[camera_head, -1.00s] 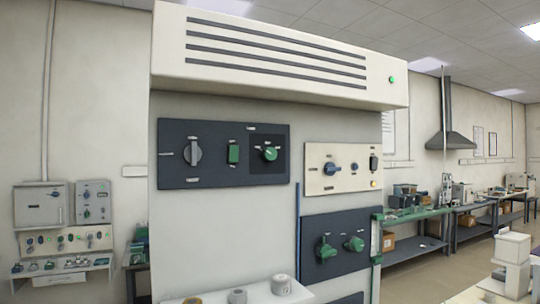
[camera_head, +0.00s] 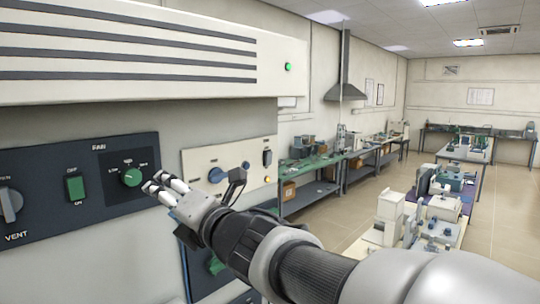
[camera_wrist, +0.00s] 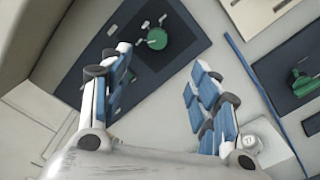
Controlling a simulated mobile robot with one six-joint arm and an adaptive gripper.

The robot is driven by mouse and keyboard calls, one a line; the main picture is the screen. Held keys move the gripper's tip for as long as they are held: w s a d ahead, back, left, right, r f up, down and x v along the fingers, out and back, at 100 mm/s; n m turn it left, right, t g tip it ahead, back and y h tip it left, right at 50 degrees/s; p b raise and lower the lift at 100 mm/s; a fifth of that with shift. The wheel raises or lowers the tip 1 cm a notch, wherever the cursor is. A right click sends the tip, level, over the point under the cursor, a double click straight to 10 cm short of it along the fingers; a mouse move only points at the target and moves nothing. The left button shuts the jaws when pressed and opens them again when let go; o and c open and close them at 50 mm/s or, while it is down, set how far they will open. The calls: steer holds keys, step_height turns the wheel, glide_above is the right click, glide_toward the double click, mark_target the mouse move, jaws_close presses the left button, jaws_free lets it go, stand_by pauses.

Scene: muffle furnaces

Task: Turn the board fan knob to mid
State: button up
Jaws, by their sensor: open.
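The fan knob (camera_head: 132,177) is a round green dial on a black square at the right end of a dark panel (camera_head: 60,222). The word FAN is printed above it, with small position marks around it. In the wrist view the green knob (camera_wrist: 157,38) shows beyond the fingers, near the top centre. My gripper (camera_head: 163,187) is open and empty, just right of the knob in the head view and apart from it. Its two blue-padded fingers (camera_wrist: 162,88) are spread wide in the wrist view. Which mark the knob points to is hard to tell.
A green on/off switch (camera_head: 75,188) and a grey VENT knob (camera_head: 10,204) share the dark panel. A cream panel (camera_head: 200,160) with a blue knob (camera_head: 217,174) lies behind my gripper. A white hood (camera_head: 120,60) juts out above. Benches stand at right.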

mark_target(135, 177)
steer(key=p+x, duration=0.2)
steer(key=x, duration=0.6)
steer(key=p+x, duration=0.2)
steer(key=x, duration=0.7)
steer(key=shift+s+a+p, duration=0.2)
steer(key=shift+a+p, duration=0.15)
steer(key=shift+c, duration=0.6)
steer(key=c, duration=0.9)
